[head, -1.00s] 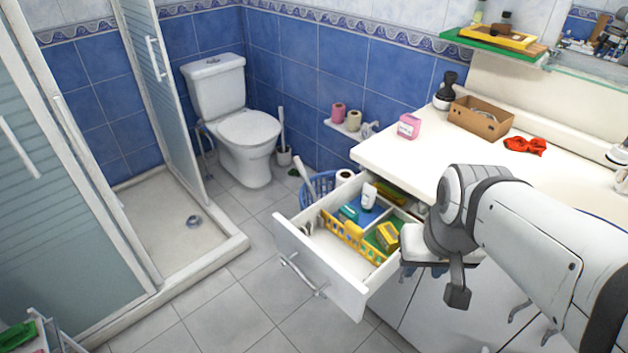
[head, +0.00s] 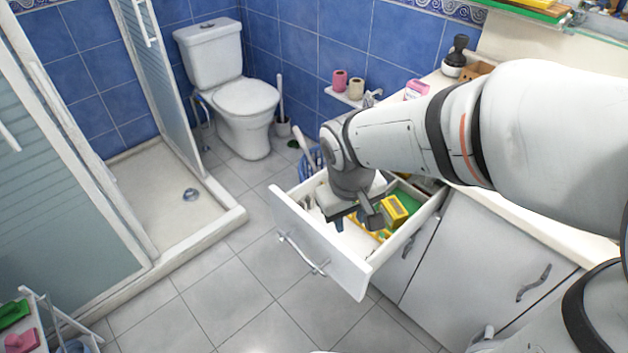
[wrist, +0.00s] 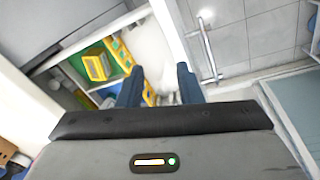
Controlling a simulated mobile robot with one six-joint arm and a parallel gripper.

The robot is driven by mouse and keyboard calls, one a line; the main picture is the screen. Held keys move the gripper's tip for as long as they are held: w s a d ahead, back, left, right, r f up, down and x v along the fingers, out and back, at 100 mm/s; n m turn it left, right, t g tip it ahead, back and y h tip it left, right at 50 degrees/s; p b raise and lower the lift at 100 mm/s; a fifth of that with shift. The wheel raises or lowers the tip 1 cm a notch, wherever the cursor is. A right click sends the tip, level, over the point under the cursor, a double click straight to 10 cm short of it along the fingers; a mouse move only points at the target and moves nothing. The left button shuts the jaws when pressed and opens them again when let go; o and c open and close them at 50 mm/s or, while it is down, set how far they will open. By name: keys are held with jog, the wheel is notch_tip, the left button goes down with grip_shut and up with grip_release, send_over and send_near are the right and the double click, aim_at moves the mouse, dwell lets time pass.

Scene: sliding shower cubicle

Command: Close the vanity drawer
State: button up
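The white vanity drawer (head: 340,262) is pulled out from the vanity in the head view. Its metal bar handle (head: 303,256) is on the front panel and also shows in the wrist view (wrist: 207,50). My gripper (head: 352,220) is over the drawer's interior, on the inner side of the front panel, and hides some of the contents. In the wrist view, my gripper's two dark fingers (wrist: 158,84) are spread apart, with nothing held between them. The handle is beyond the right finger there, apart from it. I cannot tell the exact height of the fingertips above the contents.
A yellow box (head: 395,210) and a yellow basket (wrist: 124,52) are in the drawer. Closed vanity doors (head: 455,260) are at right. The toilet (head: 240,100) and glass shower cubicle (head: 75,180) are at left. The tiled floor (head: 215,310) before the drawer is clear.

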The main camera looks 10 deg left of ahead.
aim_at(303, 255)
jog(key=a+f+n+b, duration=0.2)
jog(key=a+f+n, duration=0.2)
jog(key=a+f, duration=0.5)
jog(key=shift+h, duration=0.3)
jog(key=f, duration=0.5)
jog(key=shift+w+a+f+b, duration=0.25)
jog(key=shift+w+a+b, duration=0.05)
jog(key=shift+a, duration=0.05)
jog(key=shift+c, duration=0.3)
grip_shut()
